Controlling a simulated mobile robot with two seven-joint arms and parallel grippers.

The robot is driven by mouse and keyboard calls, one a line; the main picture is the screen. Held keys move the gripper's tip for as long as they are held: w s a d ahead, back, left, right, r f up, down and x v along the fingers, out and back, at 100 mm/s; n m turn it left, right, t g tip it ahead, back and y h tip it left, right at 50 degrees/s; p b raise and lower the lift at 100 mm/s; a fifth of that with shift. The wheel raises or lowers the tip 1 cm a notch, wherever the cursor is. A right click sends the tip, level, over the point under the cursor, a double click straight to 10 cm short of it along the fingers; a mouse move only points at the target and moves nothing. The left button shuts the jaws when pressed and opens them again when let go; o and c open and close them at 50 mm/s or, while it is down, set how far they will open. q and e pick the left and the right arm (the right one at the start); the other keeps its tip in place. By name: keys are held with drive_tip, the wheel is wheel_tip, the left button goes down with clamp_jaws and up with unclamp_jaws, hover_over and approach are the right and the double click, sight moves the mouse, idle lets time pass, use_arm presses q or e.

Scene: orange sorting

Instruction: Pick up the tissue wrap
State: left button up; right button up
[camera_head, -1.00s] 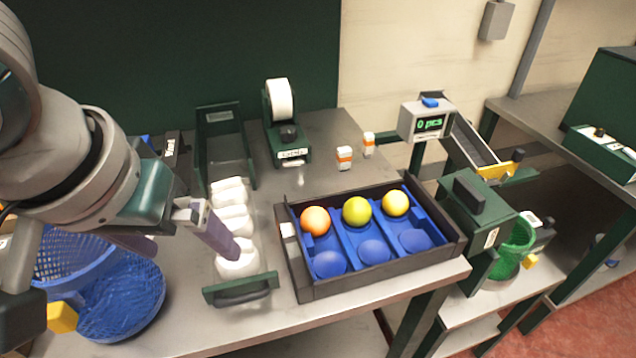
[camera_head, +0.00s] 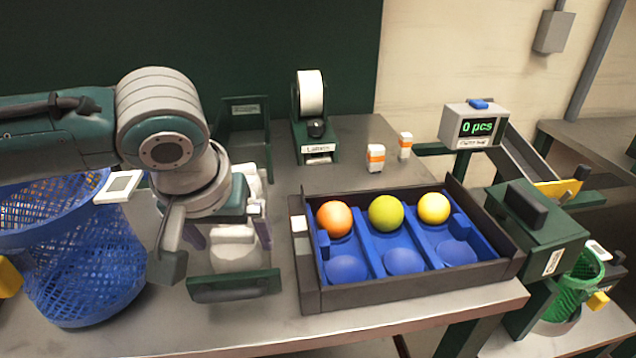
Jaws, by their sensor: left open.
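White tissue wraps (camera_head: 236,259) lie in a row in the pulled-out dispenser drawer with a dark green front (camera_head: 234,287). The wraps farther back are mostly hidden by my left arm. My left gripper (camera_head: 228,236) points down over the row, just behind the front wrap. It is open, with one finger on the left and one on the right of the row. Its fingertips are partly hidden, and I cannot tell whether they touch a wrap. My right gripper is not in view.
A blue mesh basket (camera_head: 75,265) stands left of the drawer. A black-framed tray (camera_head: 410,282) with blue compartments holds an orange, a green-yellow and a yellow fruit on the right. A label dispenser (camera_head: 312,125) and two small orange-white bottles stand behind.

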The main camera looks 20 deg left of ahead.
use_arm(q)
drive_tip(key=shift+x, duration=1.1)
drive_tip(key=c, duration=1)
drive_tip(key=shift+c, duration=0.2)
drive_tip(key=shift+r, duration=0.1)
